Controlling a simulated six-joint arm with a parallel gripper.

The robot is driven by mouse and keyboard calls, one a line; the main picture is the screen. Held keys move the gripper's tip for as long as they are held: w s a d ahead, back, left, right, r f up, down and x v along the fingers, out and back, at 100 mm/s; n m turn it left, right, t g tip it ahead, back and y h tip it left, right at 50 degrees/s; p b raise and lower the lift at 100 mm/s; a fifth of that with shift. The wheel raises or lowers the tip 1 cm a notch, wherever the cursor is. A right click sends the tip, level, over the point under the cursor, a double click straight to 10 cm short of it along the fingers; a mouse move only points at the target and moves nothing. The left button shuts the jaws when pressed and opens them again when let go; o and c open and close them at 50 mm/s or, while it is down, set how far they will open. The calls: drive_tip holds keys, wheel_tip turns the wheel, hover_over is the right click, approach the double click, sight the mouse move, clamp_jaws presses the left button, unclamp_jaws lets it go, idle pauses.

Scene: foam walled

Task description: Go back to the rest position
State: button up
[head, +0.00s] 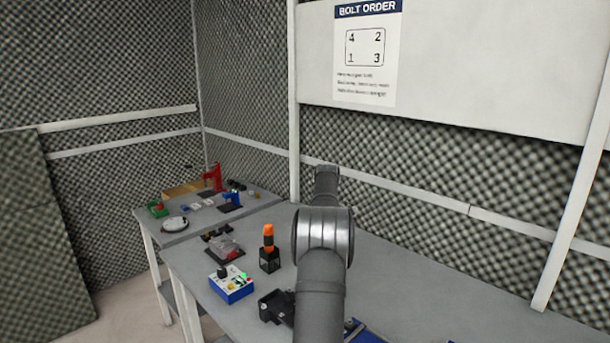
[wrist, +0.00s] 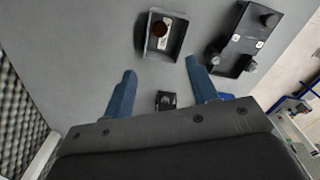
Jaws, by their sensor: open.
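My gripper (wrist: 160,88) shows in the wrist view with its two blue fingers spread apart and nothing between their tips. It hangs over the grey bench top (wrist: 95,40). A small black block (wrist: 166,101) shows below, between the fingers. In the head view my arm rises from the bottom and reaches over the bench; it hides my gripper there.
Ahead of the fingers lie a dark tray (wrist: 164,48) holding a dark red round piece, and a black fixture (wrist: 242,40). On the bench stand a blue-and-white button box (head: 231,287), an orange-topped tool in a black stand (head: 268,250) and a black fixture (head: 276,306). Foam walls border the bench.

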wheel_tip(320, 180, up, 5)
wheel_tip(320, 180, down, 17)
drive_tip(key=shift+f, duration=0.2)
wheel_tip(320, 180, up, 6)
drive_tip(key=s+a+r, duration=0.1)
drive_tip(key=s+a, duration=0.1)
drive_tip(key=s, duration=0.5)
drive_tip(key=s+a+r, duration=0.1)
drive_tip(key=s+a, duration=0.2)
drive_tip(key=s, duration=0.5)
drive_tip(key=w+a+f, duration=0.1)
drive_tip(key=a+f, duration=0.1)
drive_tip(key=a, duration=0.1)
drive_tip(key=w+a+f, duration=0.2)
drive_tip(key=a+f, duration=0.1)
drive_tip(key=a, duration=0.1)
drive_tip(key=w+a+f, duration=0.1)
drive_tip(key=a+f, duration=0.1)
drive_tip(key=a, duration=0.1)
drive_tip(key=shift+w+a+f, duration=0.25)
drive_tip(key=shift+w+a, duration=0.15)
drive_tip(key=shift+d+f, duration=0.1)
drive_tip(key=shift+f, duration=0.65)
